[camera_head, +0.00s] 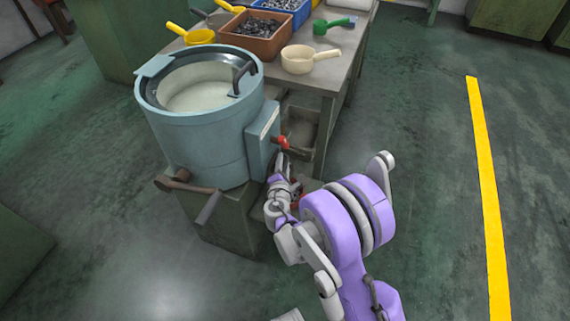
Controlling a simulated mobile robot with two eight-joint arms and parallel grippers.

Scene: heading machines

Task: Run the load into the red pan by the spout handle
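A blue-grey round drum (205,135) stands on a green base, its open top showing a pale inside. A red-tipped handle (284,142) sticks out from the box on the drum's right side. My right gripper (279,160) is just below this handle, pointing up at it; whether it touches the handle and how its fingers stand cannot be told. A small patch of red (297,193) shows behind my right wrist; it may be the red pan, but most of it is hidden.
A grey table (335,72) behind the drum holds a brown bin (262,48) and a blue bin (300,14) of metal parts, plus yellow, cream (298,60) and green (322,27) scoops. Brown handles jut from the drum's lower front. The floor at right is clear.

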